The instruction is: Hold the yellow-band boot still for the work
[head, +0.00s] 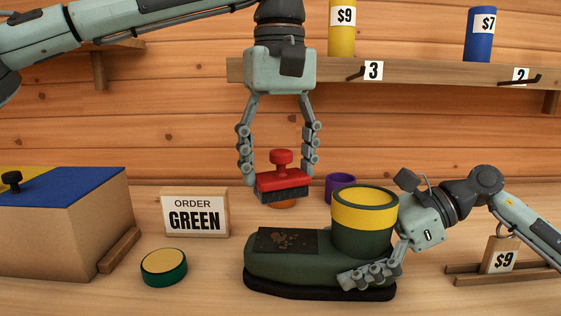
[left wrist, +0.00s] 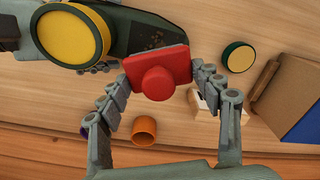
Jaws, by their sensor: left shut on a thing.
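The dark green yellow-band boot (head: 290,258) stands upright on the bench, toe to the left. It also shows in the left wrist view (left wrist: 125,32). A dark patch with brown specks (head: 286,240) lies on top of its toe. My left gripper (head: 281,178) is shut on a red brush (head: 283,180) with dark bristles, held above and apart from the boot. The brush fills the middle of the left wrist view (left wrist: 158,76). My right gripper (head: 372,274) is at the heel end, one finger along the near side, another on the far side in the wrist view.
A sign (head: 194,214) reads ORDER GREEN. A round green tin (head: 164,267) with a tan top lies left of the boot. A box with a blue top (head: 65,225) stands far left. Purple (head: 340,184) and orange (left wrist: 144,131) cups stand behind the boot. A shelf (head: 430,70) runs above.

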